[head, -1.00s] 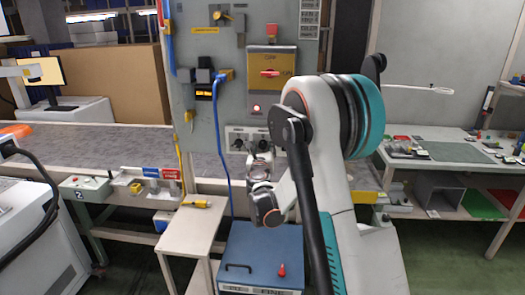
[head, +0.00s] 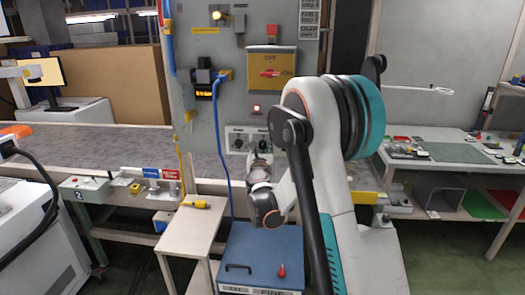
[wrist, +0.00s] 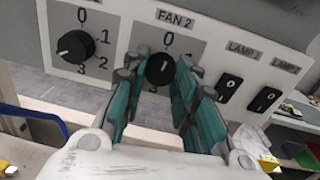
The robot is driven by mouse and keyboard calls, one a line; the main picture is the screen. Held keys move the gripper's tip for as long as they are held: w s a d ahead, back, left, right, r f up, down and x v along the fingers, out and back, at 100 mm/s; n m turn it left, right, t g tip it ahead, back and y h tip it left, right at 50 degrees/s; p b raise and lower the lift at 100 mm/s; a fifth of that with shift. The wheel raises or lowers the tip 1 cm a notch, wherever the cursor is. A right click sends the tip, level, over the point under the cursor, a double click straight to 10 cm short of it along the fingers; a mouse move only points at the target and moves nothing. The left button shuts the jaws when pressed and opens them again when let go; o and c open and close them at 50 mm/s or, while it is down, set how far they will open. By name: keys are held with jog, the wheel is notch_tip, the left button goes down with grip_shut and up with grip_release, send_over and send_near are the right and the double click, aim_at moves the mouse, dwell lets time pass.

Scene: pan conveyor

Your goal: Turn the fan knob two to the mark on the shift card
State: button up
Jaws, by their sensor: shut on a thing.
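The fan 2 knob (wrist: 160,71) is a round black knob with a white pointer line, under the label "FAN 2" in the wrist view. Its line points up, roughly toward the 0. Most of the other dial numbers are hidden by my fingers. My gripper (wrist: 158,92) has its teal fingers on both sides of this knob and is shut on it. In the head view my gripper (head: 261,152) is at the small panel, partly covering it. A card (head: 309,18) with rows of text hangs at the top of the grey board; its marks are too small to read.
The fan 1 knob (wrist: 75,46) is close on the left. Two black lamp switches (wrist: 229,88) are close on the right. A yellow isolator (head: 271,62) with a red handle sits above the panel. A blue cable (head: 218,130) hangs on the left.

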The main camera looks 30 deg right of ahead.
jog(key=m+b, duration=0.1)
jog(key=m, duration=0.5)
jog(key=shift+a, duration=0.1)
jog(key=m+h, duration=0.1)
jog(key=m, duration=0.5)
jog(key=shift+w, duration=0.1)
jog(key=m, duration=0.5)
jog(key=shift+m+b, duration=0.35)
jog(key=shift+m, duration=0.05)
jog(key=m, duration=0.6)
jog(key=shift+a+r+m+h, duration=0.1)
jog(key=shift+m+h, duration=0.2)
jog(key=shift+h, duration=0.1)
jog(key=m, duration=0.6)
jog(key=shift+m+g, duration=0.4)
jog(key=m, duration=0.7)
jog(key=shift+r+p, duration=0.15)
jog(key=shift+p, duration=0.25)
jog(key=m, duration=0.4)
jog(key=shift+m+g, duration=0.3)
jog(key=shift+m+y, duration=0.4)
jog(key=shift+m, duration=1.7)
